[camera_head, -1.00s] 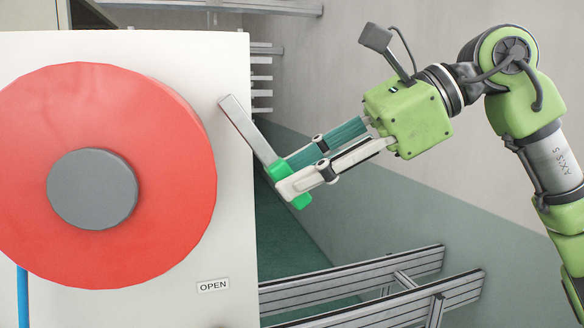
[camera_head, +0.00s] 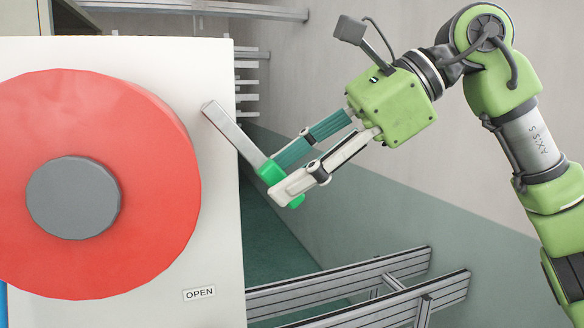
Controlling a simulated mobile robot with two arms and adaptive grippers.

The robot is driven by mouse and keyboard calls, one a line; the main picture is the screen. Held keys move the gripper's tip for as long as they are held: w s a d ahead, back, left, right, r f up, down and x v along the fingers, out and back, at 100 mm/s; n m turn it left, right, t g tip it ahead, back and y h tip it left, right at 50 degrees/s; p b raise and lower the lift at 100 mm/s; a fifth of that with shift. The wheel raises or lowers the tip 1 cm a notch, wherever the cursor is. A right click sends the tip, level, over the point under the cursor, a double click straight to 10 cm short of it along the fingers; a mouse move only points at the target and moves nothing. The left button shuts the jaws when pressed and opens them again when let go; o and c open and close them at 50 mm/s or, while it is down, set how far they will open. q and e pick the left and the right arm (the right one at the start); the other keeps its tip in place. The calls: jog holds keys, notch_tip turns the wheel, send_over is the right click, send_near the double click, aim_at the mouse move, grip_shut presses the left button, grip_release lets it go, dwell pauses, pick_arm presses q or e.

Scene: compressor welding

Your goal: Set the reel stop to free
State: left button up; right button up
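The reel is a large red disc (camera_head: 150,200) with a grey hub (camera_head: 73,197) on a white panel (camera_head: 215,250). The reel stop looks like a grey metal lever (camera_head: 232,132) at the panel's right edge, slanting down to the right and ending in a green grip (camera_head: 270,173). My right gripper (camera_head: 279,182) is at the green grip, one finger on each side of it, and looks shut on it. The fingers hide part of the grip. My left gripper is not in view.
An "OPEN" label (camera_head: 199,293) is on the panel below and left of the lever. Aluminium profile rails (camera_head: 370,290) stand at the lower right. More rails (camera_head: 240,10) run along the top. Open space lies between the panel and the grey wall (camera_head: 310,80).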

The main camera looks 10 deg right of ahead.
jog(key=v, duration=1.2)
dwell(0.4)
